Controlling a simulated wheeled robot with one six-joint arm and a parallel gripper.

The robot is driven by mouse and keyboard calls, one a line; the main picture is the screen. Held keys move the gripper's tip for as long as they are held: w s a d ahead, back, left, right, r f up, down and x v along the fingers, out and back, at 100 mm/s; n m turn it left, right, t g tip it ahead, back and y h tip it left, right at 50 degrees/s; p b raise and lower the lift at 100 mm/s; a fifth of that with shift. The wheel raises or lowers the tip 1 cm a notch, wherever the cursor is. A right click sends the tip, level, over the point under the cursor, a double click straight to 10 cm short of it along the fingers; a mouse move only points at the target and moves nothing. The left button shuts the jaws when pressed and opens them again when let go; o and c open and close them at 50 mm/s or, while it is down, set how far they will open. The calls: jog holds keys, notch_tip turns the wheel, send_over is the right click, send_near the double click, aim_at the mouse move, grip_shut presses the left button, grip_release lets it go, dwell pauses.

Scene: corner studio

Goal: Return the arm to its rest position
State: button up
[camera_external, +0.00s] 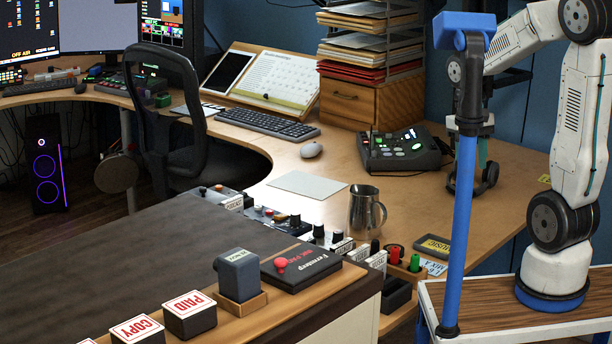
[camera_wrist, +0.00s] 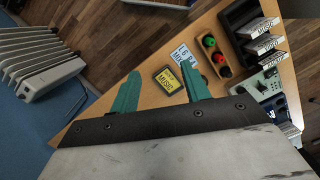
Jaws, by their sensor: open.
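My arm stands at the right in the external view, its white base on a small wood-topped platform (camera_external: 500,305). The arm rises, bends over and reaches left, with my gripper (camera_external: 470,160) hanging down above the right part of the wooden desk (camera_external: 410,190). A blue post partly hides my gripper there. In the wrist view my gripper (camera_wrist: 160,70) shows two teal fingers spread apart with nothing between them. Below them lie the desk corner and a yellow-and-black MUSIC label (camera_wrist: 168,80).
A metal mug (camera_external: 366,212), a black control box (camera_external: 400,150) and a wooden drawer unit (camera_external: 350,100) stand on the desk left of my gripper. Red and green items (camera_wrist: 215,58) sit in a holder near the desk edge. A white ribbed radiator (camera_wrist: 40,65) stands beyond the edge.

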jog(key=s+d+r+m+t, duration=0.1)
jog(key=s+d+r+m, duration=0.1)
jog(key=s+d, duration=0.3)
jog(key=s+d+r+m+t, duration=0.2)
jog(key=s+d, duration=0.3)
jog(key=d, duration=0.4)
jog(key=shift+s+r+y, duration=0.2)
jog(key=shift+r+y, duration=0.2)
jog(key=shift+r, duration=0.45)
dwell(1.2)
